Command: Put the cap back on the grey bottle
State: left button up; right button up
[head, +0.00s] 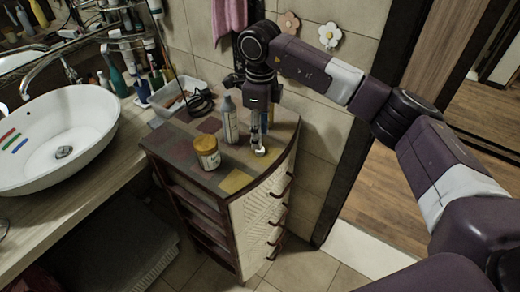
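The grey bottle (230,124) stands upright on the patchwork top of a small cabinet. Its top narrows to a neck; I cannot tell from here whether a cap is on it. My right gripper (259,150) points down just to the right of the bottle, apart from it, with its fingertips low over the cabinet top. A small pale shape shows at the fingertips; I cannot tell whether it is the cap or part of the fingers. My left gripper is not in view.
An orange-lidded jar (207,153) stands in front of the bottle. A blue item (268,118) is partly hidden behind my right gripper. A white basket (180,98) with a black cable sits behind. A white basin (55,135) is at left. The cabinet's front right corner is clear.

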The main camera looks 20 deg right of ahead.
jog(key=shift+f+p, duration=0.35)
notch_tip(320, 180, down, 4)
jog(key=shift+d+r+p, duration=0.1)
jog(key=shift+r+p, duration=0.15)
jog(key=shift+p, duration=0.7)
jog(key=shift+f, duration=0.45)
jog(key=c, duration=0.8)
